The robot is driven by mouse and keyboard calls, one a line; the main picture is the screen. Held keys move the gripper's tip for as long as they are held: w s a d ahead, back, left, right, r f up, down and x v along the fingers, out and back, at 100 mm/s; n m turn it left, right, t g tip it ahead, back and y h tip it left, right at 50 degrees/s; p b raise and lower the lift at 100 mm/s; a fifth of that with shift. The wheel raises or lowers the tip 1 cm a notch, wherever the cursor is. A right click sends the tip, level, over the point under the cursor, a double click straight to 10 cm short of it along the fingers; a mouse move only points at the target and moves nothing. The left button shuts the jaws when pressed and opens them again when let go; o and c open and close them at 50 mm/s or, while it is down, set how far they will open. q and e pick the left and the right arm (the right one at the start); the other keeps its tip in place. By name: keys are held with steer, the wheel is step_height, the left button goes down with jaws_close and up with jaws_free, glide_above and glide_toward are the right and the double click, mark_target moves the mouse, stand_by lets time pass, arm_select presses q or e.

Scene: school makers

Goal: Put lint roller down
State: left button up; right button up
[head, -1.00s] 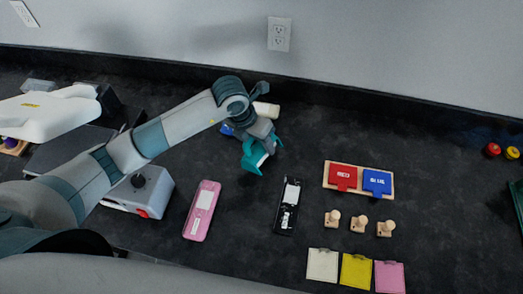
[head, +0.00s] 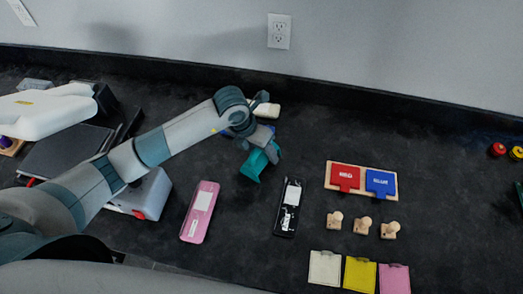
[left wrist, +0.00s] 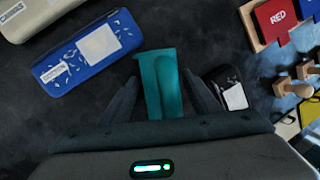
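The teal lint roller (head: 256,165) is between the fingers of my left gripper (head: 264,150), held over the dark worktop between the pink and black cases and the back wall. In the left wrist view the teal piece (left wrist: 160,78) lies lengthwise between the two dark fingers (left wrist: 160,85), which look closed on it. Part of it is hidden by the gripper. Whether its lower end touches the worktop cannot be told. My right gripper is not in view.
A black case (head: 288,207) and pink case (head: 200,212) lie in front. A blue case (left wrist: 88,50) and beige case (left wrist: 45,12) lie behind. The red and blue plates (head: 361,181), wooden stamps (head: 362,223) and coloured pads (head: 359,274) are to the right.

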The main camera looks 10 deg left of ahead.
arm_select(q)
steer(key=shift+r, duration=0.1)
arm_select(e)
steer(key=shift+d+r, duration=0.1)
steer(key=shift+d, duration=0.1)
arm_select(q)
steer(key=shift+r, duration=0.15)
steer(key=shift+a+r, duration=0.1)
steer(key=shift+r, duration=0.2)
steer(key=b+v, duration=0.2)
steer(key=v, duration=0.9)
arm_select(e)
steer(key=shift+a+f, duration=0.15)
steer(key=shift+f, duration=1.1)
arm_select(q)
steer(key=shift+r, duration=0.1)
